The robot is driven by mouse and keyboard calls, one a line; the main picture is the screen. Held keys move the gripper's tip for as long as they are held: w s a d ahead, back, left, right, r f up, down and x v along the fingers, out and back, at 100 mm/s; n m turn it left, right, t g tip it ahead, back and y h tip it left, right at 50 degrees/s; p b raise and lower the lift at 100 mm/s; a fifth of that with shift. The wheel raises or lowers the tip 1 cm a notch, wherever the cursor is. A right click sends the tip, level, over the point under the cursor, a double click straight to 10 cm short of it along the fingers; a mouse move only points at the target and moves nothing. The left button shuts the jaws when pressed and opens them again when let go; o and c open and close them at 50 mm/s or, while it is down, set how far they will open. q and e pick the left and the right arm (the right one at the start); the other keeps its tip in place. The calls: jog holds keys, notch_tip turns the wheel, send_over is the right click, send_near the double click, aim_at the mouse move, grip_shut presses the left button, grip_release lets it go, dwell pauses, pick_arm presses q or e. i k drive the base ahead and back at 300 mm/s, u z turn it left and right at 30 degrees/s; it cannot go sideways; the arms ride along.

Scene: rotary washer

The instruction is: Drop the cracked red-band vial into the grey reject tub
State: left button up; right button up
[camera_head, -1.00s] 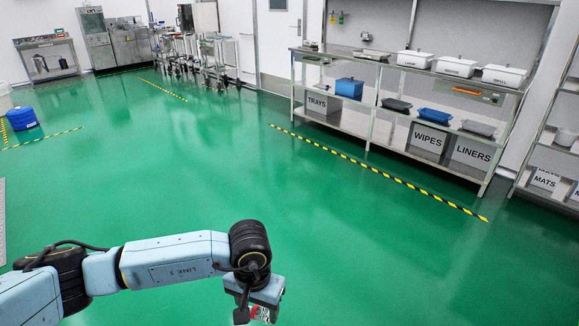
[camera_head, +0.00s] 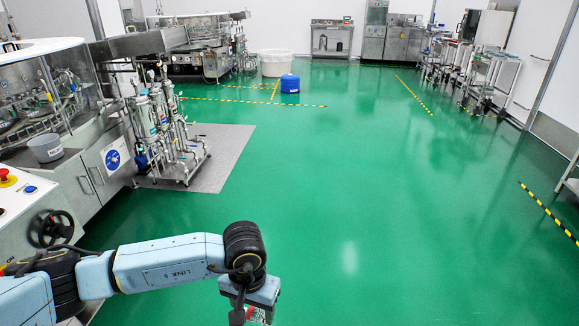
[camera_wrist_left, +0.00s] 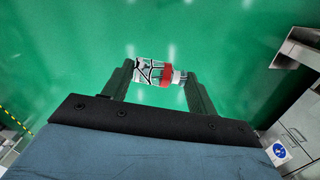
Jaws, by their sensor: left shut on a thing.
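My left gripper (camera_wrist_left: 160,80) is shut on a small clear vial (camera_wrist_left: 150,72) with a red band and dark crack lines, seen in the left wrist view. The vial lies crosswise between the two fingers, above the green floor. In the head view the left gripper (camera_head: 255,312) is at the bottom edge, with its fingers mostly cut off. My right gripper is not in view.
The rotary washer (camera_head: 85,150) with a handwheel (camera_head: 50,229) and red button fills the left side. A filter skid (camera_head: 170,130) stands on a grey floor plate (camera_head: 222,160). A blue drum (camera_head: 290,84) and white bin (camera_head: 277,63) stand farther back. The middle green floor is clear.

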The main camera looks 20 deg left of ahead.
aim_at(51, 158)
jog(key=u, duration=1.1)
jog(key=i, duration=1.2)
jog(key=u, duration=0.7)
